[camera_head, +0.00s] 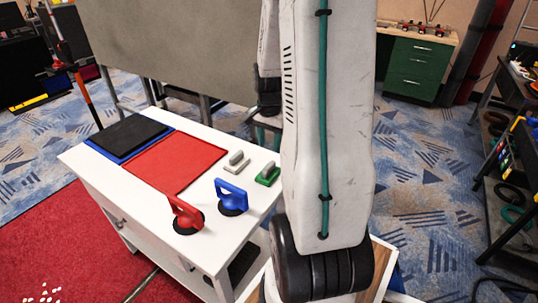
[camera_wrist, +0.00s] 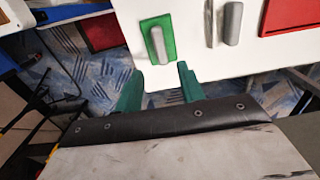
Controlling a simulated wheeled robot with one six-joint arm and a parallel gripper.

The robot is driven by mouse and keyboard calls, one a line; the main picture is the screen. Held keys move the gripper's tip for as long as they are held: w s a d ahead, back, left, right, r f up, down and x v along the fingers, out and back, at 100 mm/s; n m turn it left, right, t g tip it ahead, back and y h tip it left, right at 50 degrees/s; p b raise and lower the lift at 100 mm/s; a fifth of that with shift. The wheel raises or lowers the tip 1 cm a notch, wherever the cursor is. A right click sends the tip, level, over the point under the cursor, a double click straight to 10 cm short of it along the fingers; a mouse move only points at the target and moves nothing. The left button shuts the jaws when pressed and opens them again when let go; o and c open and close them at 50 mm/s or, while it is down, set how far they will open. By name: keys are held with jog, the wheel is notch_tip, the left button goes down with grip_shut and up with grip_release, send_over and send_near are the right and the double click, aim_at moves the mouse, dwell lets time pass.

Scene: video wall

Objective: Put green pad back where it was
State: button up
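The green pad (camera_head: 268,174) with a grey handle lies flat on the white cabinet top (camera_head: 215,240), near its right edge. In the wrist view the green pad (camera_wrist: 172,30) lies near the cabinet edge, just beyond my gripper (camera_wrist: 160,85). My gripper's two teal fingers are apart, with carpet visible between them and nothing held. The fingers appear short of the pad, not around it. In the head view my arm fills the centre right, and my gripper is not visible.
A grey-handled pad (camera_head: 237,162) lies beside the green one. A blue suction cup (camera_head: 231,196), red suction cup (camera_head: 186,214), red panel (camera_head: 175,162) and black panel (camera_head: 130,134) also occupy the cabinet top. A large grey board (camera_head: 180,45) stands behind.

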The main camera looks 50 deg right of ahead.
jog(key=w+a+r+n, duration=0.1)
jog(key=a+r+n, duration=0.3)
jog(key=a+r, duration=0.55)
jog(key=s+a+r+n, duration=0.3)
jog(key=s+a+n, duration=0.1)
jog(key=a, duration=0.3)
jog(key=s+a+r+n, duration=0.3)
jog(key=s+a+n, duration=0.1)
jog(key=a, duration=0.3)
jog(key=s+a+r+n+t, duration=0.1)
jog(key=s+a+r+n, duration=0.2)
jog(key=s+a+n, duration=0.2)
jog(key=shift+s+a, duration=0.35)
jog(key=shift+a, duration=0.65)
